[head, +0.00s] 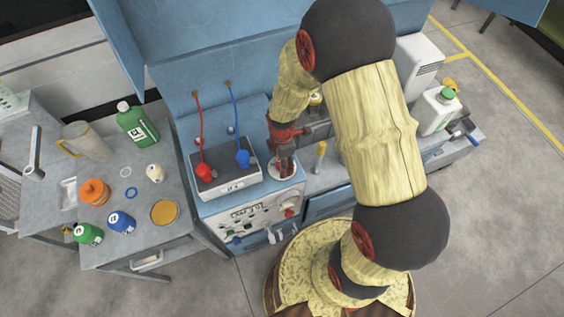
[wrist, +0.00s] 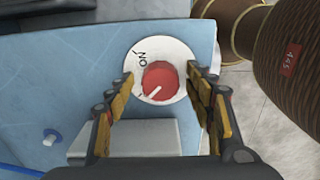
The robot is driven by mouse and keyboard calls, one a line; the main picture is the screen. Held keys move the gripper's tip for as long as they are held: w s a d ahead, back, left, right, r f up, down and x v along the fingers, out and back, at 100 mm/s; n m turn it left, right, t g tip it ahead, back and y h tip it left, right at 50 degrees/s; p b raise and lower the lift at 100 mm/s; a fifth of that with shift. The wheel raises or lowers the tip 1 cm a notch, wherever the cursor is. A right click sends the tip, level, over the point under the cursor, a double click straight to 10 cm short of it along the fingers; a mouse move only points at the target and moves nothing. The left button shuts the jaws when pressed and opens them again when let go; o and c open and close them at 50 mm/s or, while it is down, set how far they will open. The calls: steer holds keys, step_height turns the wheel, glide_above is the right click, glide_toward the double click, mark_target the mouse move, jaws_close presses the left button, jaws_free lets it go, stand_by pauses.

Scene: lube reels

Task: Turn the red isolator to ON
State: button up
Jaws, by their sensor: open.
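The red isolator (wrist: 161,78) is a round red knob on a white disc with ON printed at its upper left in the wrist view. A white pointer line on the knob aims to the lower left, away from the ON mark. My gripper (wrist: 160,76) is open, with one finger on each side of the knob. I cannot tell whether the fingertips touch it. In the head view, my gripper (head: 284,162) points down over the white disc (head: 283,174) on the blue cabinet top, and it hides the knob.
A grey box (head: 224,176) with red and blue hose ends stands left of the isolator. A front panel (head: 250,222) with small controls lies below. The table (head: 110,245) at left holds bottles and a jug. A white canister (head: 437,110) stands at right.

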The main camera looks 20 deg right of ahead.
steer(key=c, duration=0.3)
steer(key=c, duration=0.8)
steer(key=shift+c, duration=0.2)
